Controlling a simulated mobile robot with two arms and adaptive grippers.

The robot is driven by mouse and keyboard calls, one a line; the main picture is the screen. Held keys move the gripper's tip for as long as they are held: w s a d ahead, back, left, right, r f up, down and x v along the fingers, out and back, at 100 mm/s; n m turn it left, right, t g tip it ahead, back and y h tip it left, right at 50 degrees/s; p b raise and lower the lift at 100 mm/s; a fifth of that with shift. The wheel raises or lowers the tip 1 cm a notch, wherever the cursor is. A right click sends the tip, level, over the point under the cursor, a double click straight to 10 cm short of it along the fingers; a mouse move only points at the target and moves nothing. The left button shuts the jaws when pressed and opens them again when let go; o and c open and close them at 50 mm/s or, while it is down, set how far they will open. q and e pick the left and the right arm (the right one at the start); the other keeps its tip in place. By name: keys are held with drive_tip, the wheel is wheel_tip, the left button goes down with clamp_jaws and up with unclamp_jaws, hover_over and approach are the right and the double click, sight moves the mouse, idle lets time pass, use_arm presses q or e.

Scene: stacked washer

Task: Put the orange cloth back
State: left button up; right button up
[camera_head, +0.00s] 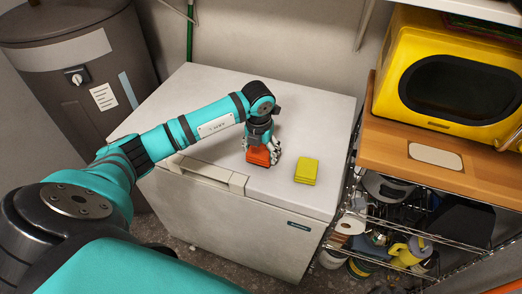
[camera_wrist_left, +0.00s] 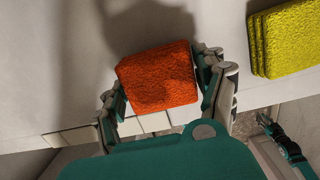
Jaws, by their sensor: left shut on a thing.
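The orange cloth (camera_head: 258,157) is a small folded block at the white chest's top, in the head view. My left gripper (camera_head: 260,146) points down over it and is shut on it. In the left wrist view the orange cloth (camera_wrist_left: 158,78) sits between the two fingers of the left gripper (camera_wrist_left: 165,90). Whether the cloth touches the lid is hard to tell. A yellow-green folded cloth stack (camera_head: 306,171) lies on the lid to the right of the gripper, and it also shows in the left wrist view (camera_wrist_left: 287,38).
The white chest (camera_head: 310,110) has a mostly clear lid and a front handle (camera_head: 207,174). A dark cylindrical tank (camera_head: 75,60) stands at left. At right, a wooden shelf (camera_head: 390,140) carries a yellow appliance (camera_head: 450,70), above a wire rack with assorted items.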

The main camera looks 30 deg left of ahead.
sight(259, 153)
use_arm(q)
drive_tip(key=shift+f, duration=0.75)
use_arm(e)
drive_tip(key=shift+a+r, duration=0.3)
drive_tip(key=shift+r, duration=0.05)
use_arm(q)
drive_tip(key=shift+f, duration=0.1)
drive_tip(key=shift+f, duration=0.15)
drive_tip(key=o, duration=1.2)
drive_tip(key=shift+c, duration=0.2)
use_arm(e)
drive_tip(key=shift+f, duration=0.1)
use_arm(q)
drive_tip(key=shift+r, duration=0.2)
use_arm(e)
drive_tip(key=shift+d, duration=0.1)
use_arm(q)
drive_tip(key=shift+r, duration=0.2)
wheel_tip(259, 153, up, 12)
drive_tip(key=s+b, duration=0.1)
drive_tip(key=b, duration=0.1)
drive_tip(key=shift+s+d+f, duration=0.2)
drive_tip(key=shift+d, duration=0.05)
use_arm(e)
drive_tip(key=shift+s+d+f, duration=0.1)
drive_tip(key=shift+d+f, duration=0.05)
drive_tip(key=shift+f, duration=0.8)
